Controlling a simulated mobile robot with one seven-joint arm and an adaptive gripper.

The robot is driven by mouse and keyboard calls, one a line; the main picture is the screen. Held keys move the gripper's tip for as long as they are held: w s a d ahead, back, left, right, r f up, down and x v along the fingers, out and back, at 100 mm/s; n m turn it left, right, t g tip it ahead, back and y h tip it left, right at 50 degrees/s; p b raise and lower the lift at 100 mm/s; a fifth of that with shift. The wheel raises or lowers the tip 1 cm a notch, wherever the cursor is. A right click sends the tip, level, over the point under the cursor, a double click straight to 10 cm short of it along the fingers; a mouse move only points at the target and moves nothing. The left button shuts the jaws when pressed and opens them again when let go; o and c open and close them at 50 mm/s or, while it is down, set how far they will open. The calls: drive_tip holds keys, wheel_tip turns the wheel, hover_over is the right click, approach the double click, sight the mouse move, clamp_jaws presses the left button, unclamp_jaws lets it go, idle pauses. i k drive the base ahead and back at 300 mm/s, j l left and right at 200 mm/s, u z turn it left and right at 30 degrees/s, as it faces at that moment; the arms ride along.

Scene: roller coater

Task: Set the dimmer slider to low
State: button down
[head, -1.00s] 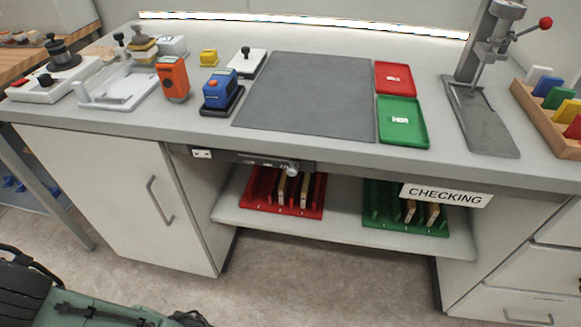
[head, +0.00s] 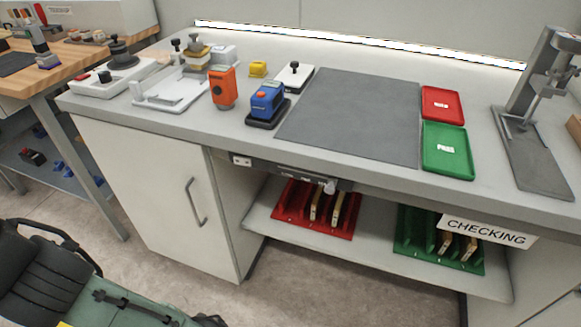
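The dimmer slider's light grey knob (head: 330,186) sits near the right end of a dark panel (head: 290,172) under the bench's front edge. Small pale marks run along the panel, too small to read. A white socket-like plate (head: 241,161) is at the panel's left end. A lit strip (head: 360,43) runs along the back of the bench and glows bright white. My gripper is not in view, and nothing touches the knob.
The bench top (head: 222,134) holds an orange device (head: 223,88), a blue device (head: 267,100), a grey mat (head: 355,115), red and green trays and a press stand. A shelf (head: 380,268) below carries red and green racks. Floor (head: 330,300) shows in front.

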sight(329, 189)
drive_tip(key=k+j+z, duration=0.15)
drive_tip(key=j+z, duration=0.25)
drive_tip(key=k+j+z, duration=0.2)
drive_tip(key=z, duration=0.2)
drive_tip(key=k+j+z, duration=0.15)
drive_tip(key=z, duration=0.25)
drive_tip(key=k, duration=0.1)
